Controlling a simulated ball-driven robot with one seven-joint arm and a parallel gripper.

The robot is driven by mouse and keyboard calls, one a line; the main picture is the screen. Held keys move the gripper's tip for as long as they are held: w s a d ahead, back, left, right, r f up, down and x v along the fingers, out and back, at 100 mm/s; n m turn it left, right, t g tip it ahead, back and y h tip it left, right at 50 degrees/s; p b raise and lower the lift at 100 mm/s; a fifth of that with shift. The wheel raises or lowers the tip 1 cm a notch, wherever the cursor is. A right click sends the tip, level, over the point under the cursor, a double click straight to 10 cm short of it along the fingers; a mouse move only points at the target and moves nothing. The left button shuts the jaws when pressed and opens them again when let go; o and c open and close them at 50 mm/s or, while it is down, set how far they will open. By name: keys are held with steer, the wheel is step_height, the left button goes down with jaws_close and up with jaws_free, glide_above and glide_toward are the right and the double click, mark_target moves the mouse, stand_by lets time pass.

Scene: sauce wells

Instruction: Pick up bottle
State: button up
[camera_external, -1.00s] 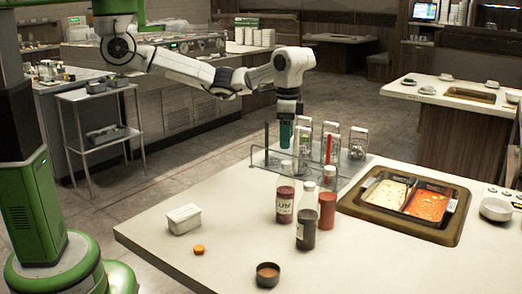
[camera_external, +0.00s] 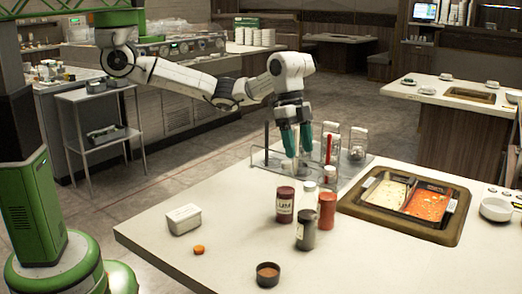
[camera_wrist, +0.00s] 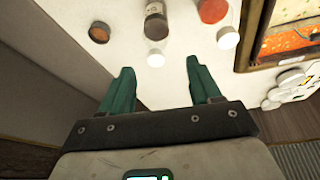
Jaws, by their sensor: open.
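Several capped sauce bottles stand upright on the pale counter: a dark red one with a white label (camera_external: 285,206), a dark brown one (camera_external: 306,232) in front, and a red one (camera_external: 327,211) to the right. My gripper (camera_external: 297,154) is open and empty, pointing down above and behind them. In the wrist view, my gripper (camera_wrist: 160,65) has its teal fingers spread, with the dark bottle's white cap (camera_wrist: 155,59) showing between and beyond the fingertips. The red bottle (camera_wrist: 212,10) and its cap lie to the right there. No bottle is visibly gripped.
A clear rack (camera_external: 262,159) with jars and a red tube (camera_external: 328,146) stands behind the bottles. A two-part food well (camera_external: 440,232) is at right.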

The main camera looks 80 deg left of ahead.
mark_target(310, 183)
steer(key=shift+m+h, duration=0.4)
steer(key=shift+m, duration=0.5)
steer(key=x, duration=0.3)
steer(key=d+x, duration=0.1)
steer(key=x, duration=0.3)
steer(key=d+x, duration=0.1)
steer(key=x, duration=0.3)
steer(key=shift+w+r, duration=0.25)
steer(key=shift+r, duration=0.05)
jaws_close()
steer(key=shift+r, duration=0.1)
